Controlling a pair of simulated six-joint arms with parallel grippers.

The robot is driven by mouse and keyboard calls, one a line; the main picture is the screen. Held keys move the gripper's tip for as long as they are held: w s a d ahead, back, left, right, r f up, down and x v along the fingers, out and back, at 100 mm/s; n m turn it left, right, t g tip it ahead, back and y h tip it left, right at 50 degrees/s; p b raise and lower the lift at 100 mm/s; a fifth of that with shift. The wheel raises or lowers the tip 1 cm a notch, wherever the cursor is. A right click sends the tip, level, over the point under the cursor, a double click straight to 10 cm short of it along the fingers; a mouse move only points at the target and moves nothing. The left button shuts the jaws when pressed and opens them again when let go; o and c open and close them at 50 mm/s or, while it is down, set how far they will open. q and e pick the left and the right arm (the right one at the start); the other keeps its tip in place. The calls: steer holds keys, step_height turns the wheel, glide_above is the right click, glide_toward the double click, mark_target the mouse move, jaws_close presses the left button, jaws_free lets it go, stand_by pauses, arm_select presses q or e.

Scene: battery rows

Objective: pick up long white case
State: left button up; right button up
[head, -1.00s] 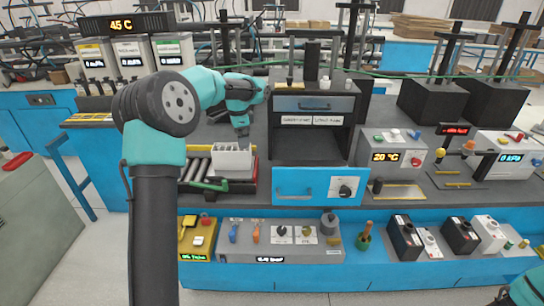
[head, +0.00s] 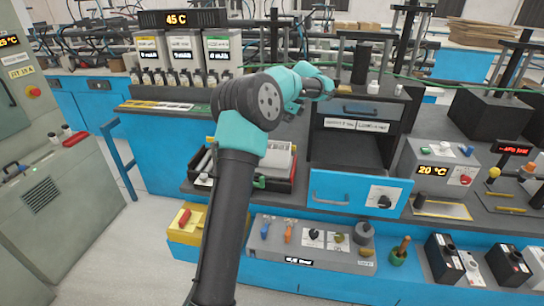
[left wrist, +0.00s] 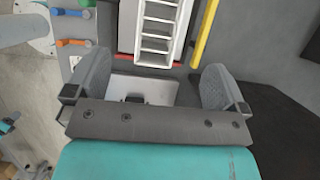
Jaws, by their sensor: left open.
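The long white case (head: 275,155) sits in a dark red-edged tray (head: 284,186) on the bench, partly hidden behind my left arm. In the left wrist view the case (left wrist: 158,32) shows at the top as a white ladder of compartments, ahead of the fingers. My left gripper (left wrist: 155,88) is open and apart from the case, with no object seen held in it. In the head view the left gripper (head: 322,87) is up near the top left of the black cabinet, and its fingers are hard to make out. My right gripper is not in view.
The black cabinet (head: 392,142) with an open blue drawer (head: 340,188) stands right of the tray. A grey knob panel (head: 280,252) is in front. A yellow bar (left wrist: 205,32) runs beside the case. Labelled battery boxes (head: 185,50) stand behind.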

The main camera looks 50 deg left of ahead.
mark_target(271, 147)
arm_select(q)
steer(key=x, duration=0.9)
steer(key=shift+f, duration=0.15)
steer(key=shift+d+x, duration=0.2)
steer(key=shift+x, duration=2.3)
steer(key=shift+w+f, duration=0.15)
steer(key=shift+f, duration=0.2)
steer(key=c, duration=1.2)
steer(key=shift+r, duration=0.15)
step_height(271, 147, up, 10)
steer(key=shift+r, duration=0.1)
